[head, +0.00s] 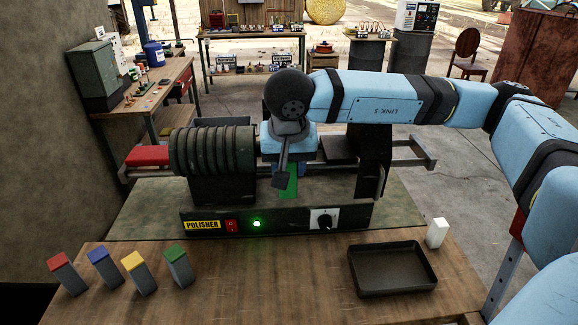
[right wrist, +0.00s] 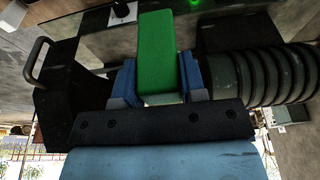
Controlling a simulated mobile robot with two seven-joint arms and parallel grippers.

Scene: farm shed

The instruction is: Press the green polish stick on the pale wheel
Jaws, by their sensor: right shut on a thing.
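My right gripper (head: 284,172) hangs over the polisher (head: 215,165) and is shut on a plain green stick (head: 289,182). In the right wrist view the green stick (right wrist: 158,50) stands between the two blue fingers (right wrist: 160,84) and points away from the wrist. I cannot make out the pale wheel in either view; my right gripper and wrist cover the middle of the machine. Whether the stick touches a wheel cannot be told. The polisher's green lamp (head: 257,223) is lit, beside a red switch (head: 231,226). My left gripper is not in view.
Several grey blocks with coloured tops stand at the front left of the bench, among them a green-topped one (head: 178,265). A black tray (head: 392,289) and a white block (head: 437,233) are at the front right. The bench between is clear.

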